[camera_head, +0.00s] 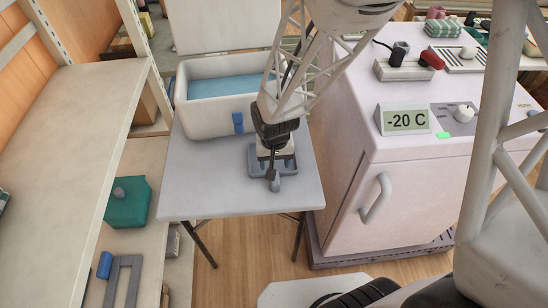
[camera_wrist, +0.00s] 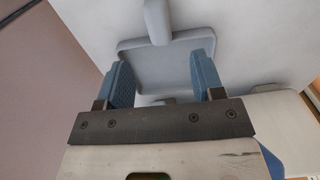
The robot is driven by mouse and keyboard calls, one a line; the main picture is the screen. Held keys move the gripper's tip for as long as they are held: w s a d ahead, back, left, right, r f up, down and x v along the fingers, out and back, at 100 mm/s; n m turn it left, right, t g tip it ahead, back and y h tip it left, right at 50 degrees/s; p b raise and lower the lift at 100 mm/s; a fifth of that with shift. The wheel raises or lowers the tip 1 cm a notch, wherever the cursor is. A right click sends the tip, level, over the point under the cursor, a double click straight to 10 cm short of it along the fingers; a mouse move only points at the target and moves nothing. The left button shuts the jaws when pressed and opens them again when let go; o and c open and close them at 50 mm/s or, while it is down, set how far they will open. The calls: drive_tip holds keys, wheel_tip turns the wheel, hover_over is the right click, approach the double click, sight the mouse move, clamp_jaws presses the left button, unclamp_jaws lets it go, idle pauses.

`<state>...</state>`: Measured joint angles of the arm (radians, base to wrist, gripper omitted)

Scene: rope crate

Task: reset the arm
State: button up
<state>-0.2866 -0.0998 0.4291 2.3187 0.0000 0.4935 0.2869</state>
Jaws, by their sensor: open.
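My gripper (camera_head: 274,152) points down over the grey folding table. In the wrist view, its two blue-grey fingers (camera_wrist: 160,62) stand wide apart with nothing gripped between them. A small grey tray-like piece with a stubby handle (camera_wrist: 156,22) lies on the table just past the fingertips. In the head view this grey piece (camera_head: 289,185) sits under my gripper, which hides part of it. I cannot tell whether the fingers touch it.
An open white cool box (camera_head: 205,122) with a blue inside stands at the table's back. The white freezer cabinet (camera_head: 350,215), reading -20 C, stands close on the right. A pale shelf (camera_head: 75,130) is on the left. The table's (camera_head: 210,180) front left is clear.

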idle(0.4)
drive_tip(key=shift+d+r, duration=0.2)
drive_tip(key=shift+r, duration=0.25)
drive_tip(key=s+d+r+t, duration=0.1)
drive_tip(key=s+d+r, duration=0.3)
drive_tip(key=r, duration=0.5)
drive_tip(key=s+d+r, duration=0.4)
drive_tip(key=s+r, duration=0.1)
drive_tip(key=r, duration=0.4)
drive_tip(key=s+d+r+t, duration=0.1)
drive_tip(key=s+d+r, duration=0.4)
drive_tip(key=r, duration=0.4)
drive_tip(key=shift+s+t, duration=0.3)
drive_tip(key=shift+s, duration=0.05)
